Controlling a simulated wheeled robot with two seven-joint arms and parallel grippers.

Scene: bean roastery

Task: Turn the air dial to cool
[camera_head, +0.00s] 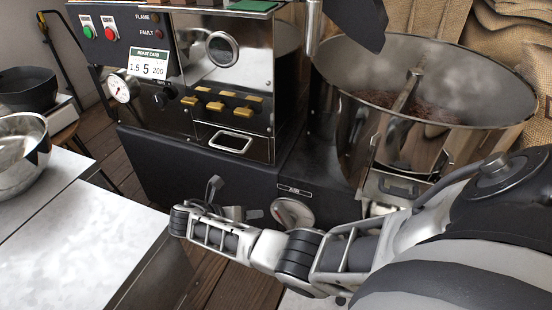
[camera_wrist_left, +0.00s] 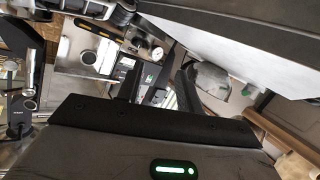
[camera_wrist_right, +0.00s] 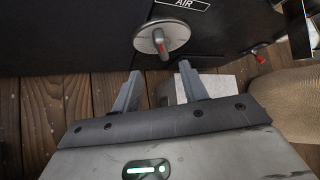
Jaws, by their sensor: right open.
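The air dial (camera_head: 291,212) is a round pale disc with a grip bar, low on the dark front of the roaster's cooling section. In the right wrist view the dial (camera_wrist_right: 147,38) stands ahead of the fingers, its bar's red end toward them. The AIR label (camera_wrist_right: 183,4) is above it; no cool mark is readable. My right gripper (camera_wrist_right: 160,77) is open and empty, apart from the dial. In the head view the right gripper (camera_head: 236,199) is left of the dial. My left gripper (camera_wrist_left: 157,78) is open and empty, away from the dial, and outside the head view.
The steel cooling drum (camera_head: 385,130) holds beans above the dial. The roaster (camera_head: 225,90) has yellow levers, a gauge and buttons. A white table (camera_head: 75,240) with a metal bowl (camera_head: 20,160) is at left. A red-tipped part (camera_wrist_right: 259,55) sits right of the dial.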

